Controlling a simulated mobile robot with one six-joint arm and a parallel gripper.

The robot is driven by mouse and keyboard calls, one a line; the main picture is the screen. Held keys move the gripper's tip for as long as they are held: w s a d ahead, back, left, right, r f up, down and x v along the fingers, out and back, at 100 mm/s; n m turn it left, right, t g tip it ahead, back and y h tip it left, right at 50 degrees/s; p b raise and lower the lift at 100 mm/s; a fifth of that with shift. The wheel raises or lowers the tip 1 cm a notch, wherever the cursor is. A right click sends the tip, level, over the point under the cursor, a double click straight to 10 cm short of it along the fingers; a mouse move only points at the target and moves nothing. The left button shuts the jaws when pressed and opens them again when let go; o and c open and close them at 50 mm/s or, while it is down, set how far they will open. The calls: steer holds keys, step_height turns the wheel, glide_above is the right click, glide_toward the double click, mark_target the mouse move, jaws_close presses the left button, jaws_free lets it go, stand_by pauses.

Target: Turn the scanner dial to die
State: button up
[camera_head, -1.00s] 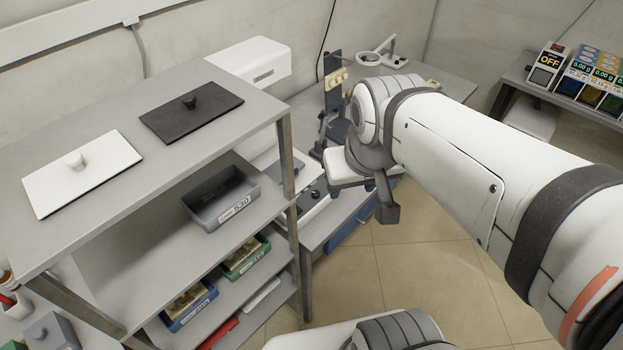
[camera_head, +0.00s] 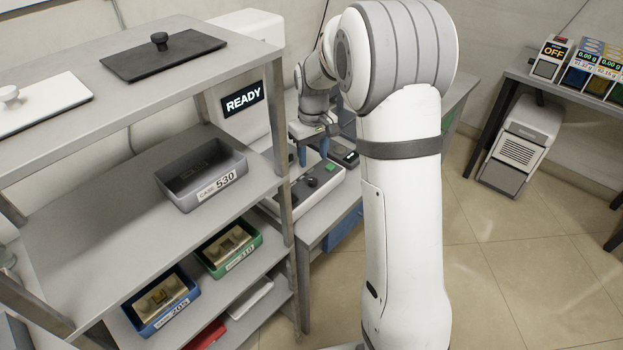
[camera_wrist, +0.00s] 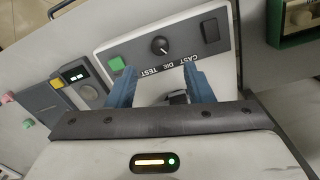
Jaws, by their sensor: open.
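The scanner dial (camera_wrist: 160,45) is a round black knob with a white mark on a grey panel (camera_wrist: 137,51). The labels CAST, DIE and TEST read upside down beside it in the wrist view; which one the mark points at is too small to tell. The dial also shows in the head view (camera_head: 312,181). My gripper (camera_wrist: 160,70) is open, its two blue fingers apart, with the dial beyond the fingertips and nothing held. In the head view my gripper (camera_head: 313,155) hangs above the scanner panel. A screen (camera_head: 242,98) reads READY.
A green button (camera_wrist: 116,63) and a black rocker switch (camera_wrist: 210,30) flank the dial. A small display box (camera_wrist: 78,78) stands beside the panel. The shelf rack (camera_head: 110,205) with a grey case tray (camera_head: 200,185) is close on the left.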

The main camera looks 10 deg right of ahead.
mark_target(313, 180)
step_height(313, 180, down, 8)
steer(key=shift+w+f, duration=0.1)
stand_by(0.4)
steer(key=c, duration=1)
steer(key=shift+m, duration=0.3)
steer(key=shift+m+b, duration=0.5)
steer(key=shift+m, duration=2.1)
